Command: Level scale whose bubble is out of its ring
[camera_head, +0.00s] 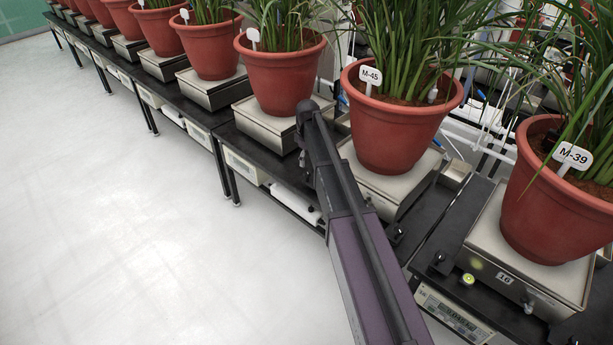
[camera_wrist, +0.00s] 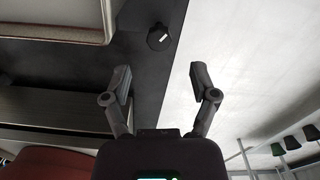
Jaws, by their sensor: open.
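The scale marked 16 (camera_head: 488,262) carries a red pot labelled M-39 (camera_head: 556,212). A round yellow-green bubble level (camera_head: 468,279) sits by its front edge; it is too small to tell where its bubble lies. A dark foot knob (camera_head: 437,258) stands at its left corner. Another scale (camera_head: 378,187), under pot M-45 (camera_head: 398,125), is partly hidden by my arm. My gripper (camera_wrist: 160,78) is open and empty in the wrist view. A black knob with a white mark (camera_wrist: 159,37) lies beyond the fingertips, between their lines.
A black bench (camera_head: 168,92) runs to the far left with several potted plants on scales. A digital display (camera_head: 452,312) hangs below scale 16. The pale floor (camera_head: 120,220) in front is clear. In the wrist view, the dark bench edge (camera_wrist: 150,95) borders the floor.

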